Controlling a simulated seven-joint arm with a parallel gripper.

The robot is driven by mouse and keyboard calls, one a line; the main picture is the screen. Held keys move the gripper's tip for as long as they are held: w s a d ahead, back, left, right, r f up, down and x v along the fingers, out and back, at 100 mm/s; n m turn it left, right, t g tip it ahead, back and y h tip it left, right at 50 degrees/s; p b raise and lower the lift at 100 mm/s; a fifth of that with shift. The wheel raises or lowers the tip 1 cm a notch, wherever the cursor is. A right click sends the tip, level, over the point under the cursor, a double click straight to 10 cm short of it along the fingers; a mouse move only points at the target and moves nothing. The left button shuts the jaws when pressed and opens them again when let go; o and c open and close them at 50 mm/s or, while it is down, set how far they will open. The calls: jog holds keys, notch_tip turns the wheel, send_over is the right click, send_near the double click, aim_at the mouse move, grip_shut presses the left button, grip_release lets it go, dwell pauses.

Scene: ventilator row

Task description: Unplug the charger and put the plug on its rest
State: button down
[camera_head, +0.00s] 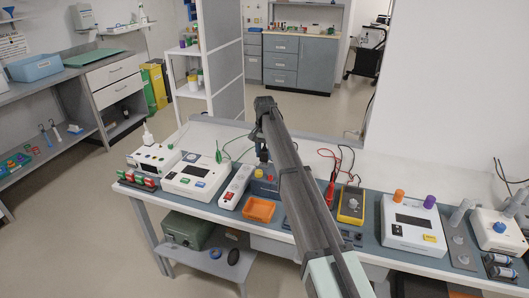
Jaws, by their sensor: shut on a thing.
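My gripper (262,158) points down over the middle of the bench, just right of the white power strip (237,186). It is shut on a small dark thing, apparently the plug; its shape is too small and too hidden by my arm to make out. The power strip lies slanted on the blue-grey mat and has a red part at its front end. A blue box (257,187) with yellow and red parts on top stands below my gripper. I cannot tell which thing is the plug's rest.
An orange tray (259,210) sits at the front edge. White instruments (194,178) stand at left, one with a white upright piece (148,136). A yellow meter (351,204) with red and black leads and a white device (413,226) stand at right. My arm crosses the bench.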

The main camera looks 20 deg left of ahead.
jog(key=shift+f, duration=0.95)
dwell(0.6)
jog(key=c, duration=0.5)
grip_release()
